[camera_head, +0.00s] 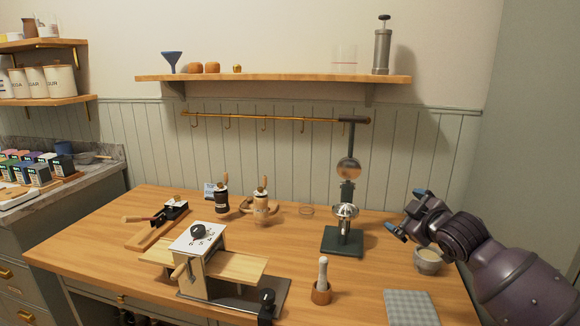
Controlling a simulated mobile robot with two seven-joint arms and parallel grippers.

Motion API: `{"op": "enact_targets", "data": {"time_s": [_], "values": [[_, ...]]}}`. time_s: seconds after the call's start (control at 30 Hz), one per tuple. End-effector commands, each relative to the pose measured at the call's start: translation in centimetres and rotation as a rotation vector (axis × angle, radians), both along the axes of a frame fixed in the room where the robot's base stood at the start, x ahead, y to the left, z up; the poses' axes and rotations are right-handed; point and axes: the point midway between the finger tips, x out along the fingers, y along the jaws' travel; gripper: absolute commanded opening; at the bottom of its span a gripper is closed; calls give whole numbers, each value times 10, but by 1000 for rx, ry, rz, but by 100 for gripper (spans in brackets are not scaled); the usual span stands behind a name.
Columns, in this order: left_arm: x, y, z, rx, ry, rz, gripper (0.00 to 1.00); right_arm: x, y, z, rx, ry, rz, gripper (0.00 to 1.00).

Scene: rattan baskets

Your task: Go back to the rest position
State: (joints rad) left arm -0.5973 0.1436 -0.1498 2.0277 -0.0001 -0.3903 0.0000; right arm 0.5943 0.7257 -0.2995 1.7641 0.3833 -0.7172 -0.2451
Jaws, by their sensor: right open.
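My right arm comes in from the right edge. Its gripper (407,211) is open and empty, with blue-grey fingertips spread apart above the right part of the wooden table (380,274). A small grey cup (428,262) with pale contents stands on the table below the gripper and wrist, and part of its rim is close to the arm in the picture. I cannot tell the exact gap between them. My left arm and left gripper are not in view.
A dark green stand (343,240) with a metal cup is left of the gripper. A shelf (270,78) hangs behind.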

Motion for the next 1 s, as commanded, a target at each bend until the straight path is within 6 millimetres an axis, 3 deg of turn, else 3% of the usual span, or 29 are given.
{"op": "enact_targets", "data": {"time_s": [0.03, 0.1, 0.37, 0.67, 1.0], "values": [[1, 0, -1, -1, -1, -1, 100, -13, 7, -25, 54, 1, 3, 100], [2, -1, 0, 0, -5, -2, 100, -30, 15, -50, 121, -8, 4, 100], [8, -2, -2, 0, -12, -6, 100, -101, 29, -133, 323, -3, -32, 100], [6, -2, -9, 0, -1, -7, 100, -196, 24, -220, 444, 65, -150, 100], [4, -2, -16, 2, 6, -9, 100, -324, 8, -319, 527, 275, -369, 100]]}}
